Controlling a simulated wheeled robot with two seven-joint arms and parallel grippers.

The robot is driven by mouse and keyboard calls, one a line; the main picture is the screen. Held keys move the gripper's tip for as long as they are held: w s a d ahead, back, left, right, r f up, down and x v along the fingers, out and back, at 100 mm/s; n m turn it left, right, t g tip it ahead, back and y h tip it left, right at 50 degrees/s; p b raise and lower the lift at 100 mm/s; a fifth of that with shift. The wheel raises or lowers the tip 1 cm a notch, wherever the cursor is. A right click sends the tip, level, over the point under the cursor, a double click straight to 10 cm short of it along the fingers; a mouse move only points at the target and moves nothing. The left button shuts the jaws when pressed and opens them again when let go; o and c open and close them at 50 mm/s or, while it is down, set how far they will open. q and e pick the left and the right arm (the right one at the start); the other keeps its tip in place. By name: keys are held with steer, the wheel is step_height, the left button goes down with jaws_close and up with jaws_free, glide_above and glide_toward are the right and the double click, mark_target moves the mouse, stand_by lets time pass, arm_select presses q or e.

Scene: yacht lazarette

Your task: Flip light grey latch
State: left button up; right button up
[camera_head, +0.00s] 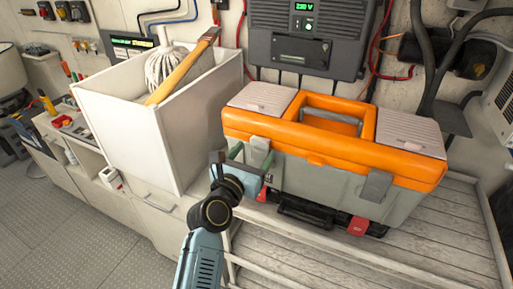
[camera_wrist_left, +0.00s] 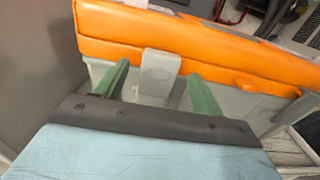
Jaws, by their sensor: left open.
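A toolbox with an orange lid (camera_head: 345,137) and a grey body (camera_head: 325,182) stands on a slatted bench. Its left light grey latch (camera_head: 258,150) is on the front face and also shows in the left wrist view (camera_wrist_left: 159,70). Another grey latch (camera_head: 376,186) is on the right of the front. My left gripper (camera_head: 240,158) is at the left latch. In the left wrist view its green fingers (camera_wrist_left: 160,84) are spread, one on each side of the latch. I cannot tell whether they touch it. My right gripper is in neither view.
A dark case (camera_head: 320,222) with red ends lies at the toolbox's front base. The slatted bench (camera_head: 400,255) is clear in front. A grey wall unit (camera_head: 305,38) hangs behind.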

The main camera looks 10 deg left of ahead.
mark_target(259, 145)
arm_select(q)
steer(key=shift+x, duration=1.2)
steer(key=shift+c, duration=0.3)
